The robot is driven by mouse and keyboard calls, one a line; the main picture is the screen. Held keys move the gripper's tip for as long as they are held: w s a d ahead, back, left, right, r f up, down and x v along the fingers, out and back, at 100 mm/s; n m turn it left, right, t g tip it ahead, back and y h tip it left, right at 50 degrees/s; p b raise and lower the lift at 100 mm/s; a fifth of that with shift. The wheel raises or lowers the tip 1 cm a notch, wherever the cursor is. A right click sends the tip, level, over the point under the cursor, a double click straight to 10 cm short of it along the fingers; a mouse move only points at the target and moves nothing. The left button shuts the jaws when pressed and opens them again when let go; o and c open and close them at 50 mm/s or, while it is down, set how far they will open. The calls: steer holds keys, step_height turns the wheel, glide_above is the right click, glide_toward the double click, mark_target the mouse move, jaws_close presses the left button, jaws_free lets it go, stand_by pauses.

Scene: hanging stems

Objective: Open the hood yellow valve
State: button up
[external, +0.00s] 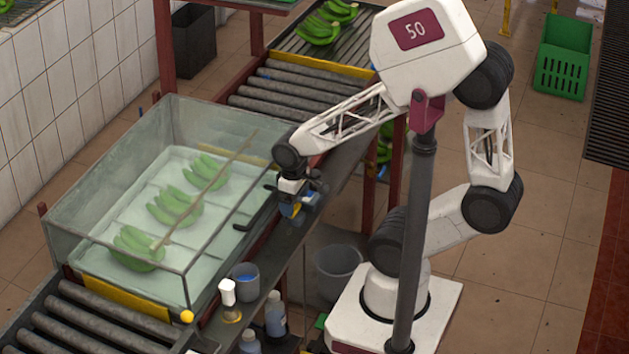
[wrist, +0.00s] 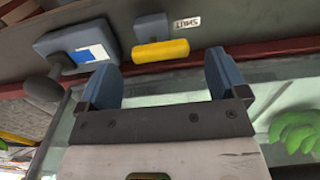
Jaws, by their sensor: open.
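A yellow bar-shaped handle (wrist: 160,50) shows in the wrist view, set against a grey block (wrist: 151,27) on a dark rail. A white label with upside-down lettering is beside it. My gripper (wrist: 161,66) is open, and the yellow handle appears between its blue fingertips, just beyond them; I cannot tell whether they touch it. In the external view my gripper (external: 292,207) is at the right side of the clear hood (external: 110,180), and the handle there is not clear. A round yellow knob (external: 187,316) is at the hood's near corner.
A grey box with a blue-and-white label and dark knob (wrist: 75,48) is left of the handle in the wrist view. Green bananas (external: 175,207) lie under the hood. A white-topped fitting (external: 228,292) and a grey cup (external: 245,275) stand on the ledge. A dark post (external: 415,240) stands before my arm.

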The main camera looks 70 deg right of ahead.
steer(key=shift+f, duration=1.25)
steer(key=shift+c, duration=0.4)
steer(key=c, duration=0.9)
steer(key=shift+o, duration=0.2)
steer(key=shift+w+m, duration=0.1)
steer(key=shift+m, duration=1.4)
steer(key=o, duration=0.9)
steer(key=shift+o, duration=0.2)
